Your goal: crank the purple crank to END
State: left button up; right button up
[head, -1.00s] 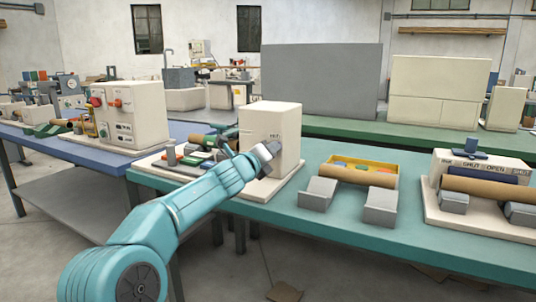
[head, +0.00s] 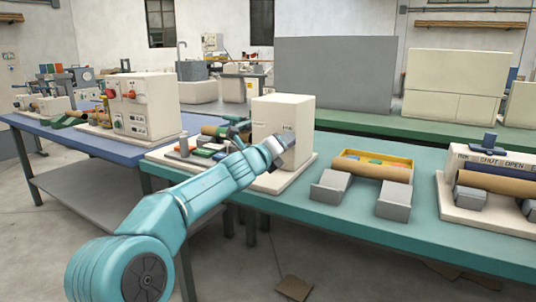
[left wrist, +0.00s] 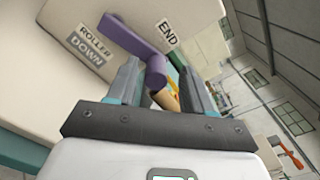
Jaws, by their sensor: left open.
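The purple crank (left wrist: 132,36) shows in the left wrist view, on the pale face of the machine housing. Its arm slants from upper left down to a purple handle (left wrist: 156,74). The handle lies between the fingers of my left gripper (left wrist: 160,88), which are apart; I cannot tell whether either touches it. A label END (left wrist: 168,31) is on the face just right of the crank arm. In the head view my left gripper (head: 277,150) is at the front of the white housing (head: 283,118), and the crank is hidden there. My right gripper is not in view.
A ROLLER DOWN label (left wrist: 90,46) is left of the crank. The teal table (head: 330,222) also carries a brown roll on grey blocks (head: 330,190), a yellow tray (head: 405,163) and a SHUT/OPEN station (head: 500,158). A blue table (head: 75,140) stands left.

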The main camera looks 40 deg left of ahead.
pick_arm(q)
jog(key=b+v, duration=0.2)
jog(key=v, duration=1.3)
jog(key=shift+s+b, duration=0.3)
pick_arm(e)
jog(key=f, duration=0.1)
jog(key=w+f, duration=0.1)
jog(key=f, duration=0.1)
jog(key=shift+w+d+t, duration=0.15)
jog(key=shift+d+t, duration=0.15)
